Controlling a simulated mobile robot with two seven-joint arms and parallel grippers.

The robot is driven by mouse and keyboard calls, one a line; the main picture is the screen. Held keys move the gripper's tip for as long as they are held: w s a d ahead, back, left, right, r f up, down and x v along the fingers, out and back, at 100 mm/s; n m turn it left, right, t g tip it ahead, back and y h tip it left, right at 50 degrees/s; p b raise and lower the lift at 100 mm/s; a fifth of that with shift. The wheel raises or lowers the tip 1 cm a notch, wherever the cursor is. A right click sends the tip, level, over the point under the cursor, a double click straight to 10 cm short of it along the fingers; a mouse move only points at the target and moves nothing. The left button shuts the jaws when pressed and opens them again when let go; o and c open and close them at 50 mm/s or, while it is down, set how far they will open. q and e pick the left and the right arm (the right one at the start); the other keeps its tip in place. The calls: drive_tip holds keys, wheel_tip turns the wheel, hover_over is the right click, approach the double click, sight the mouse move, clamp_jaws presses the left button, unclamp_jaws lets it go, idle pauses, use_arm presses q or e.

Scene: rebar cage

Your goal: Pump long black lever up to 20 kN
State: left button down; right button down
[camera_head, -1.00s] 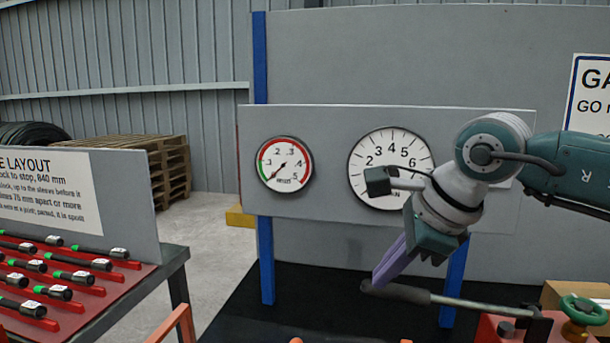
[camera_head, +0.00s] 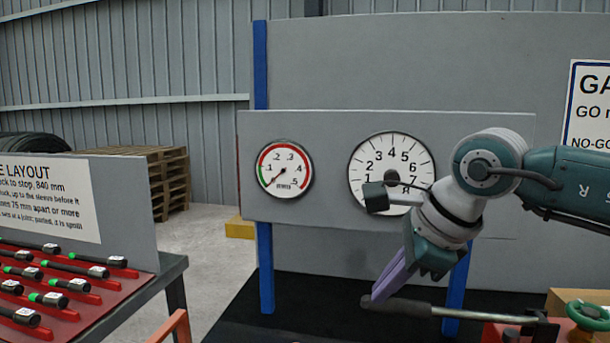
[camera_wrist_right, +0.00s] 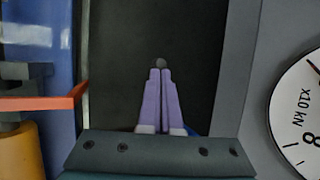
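The long black lever (camera_head: 400,307) runs nearly level from its thick black grip at the left to a red pump body (camera_head: 492,335) at the lower right. My right gripper (camera_head: 375,298) reaches down with its purple fingertips at the free end of the grip. In the right wrist view the two fingers (camera_wrist_right: 160,72) lie together, with the dark rounded lever end just at their tips. A white kN dial (camera_head: 408,150) hangs on the grey panel; my wrist part covers some of it, and its needle reading is unclear. My left gripper is not in view.
A smaller red-and-green-banded gauge (camera_head: 284,168) is left of the kN dial. A green handwheel (camera_head: 588,315) is by the pump. A red rack (camera_head: 60,318) of bars stands left. An orange bar (camera_head: 176,326) is at the front.

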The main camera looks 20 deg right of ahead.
wheel_tip(320, 180, up, 10)
drive_tip(key=s+d+p, duration=0.1)
drive_tip(key=d+p, duration=0.1)
drive_tip(key=p, duration=0.5)
drive_tip(key=shift+s+d+f, duration=0.2)
drive_tip(key=shift+f, duration=0.05)
drive_tip(key=shift+d, duration=0.1)
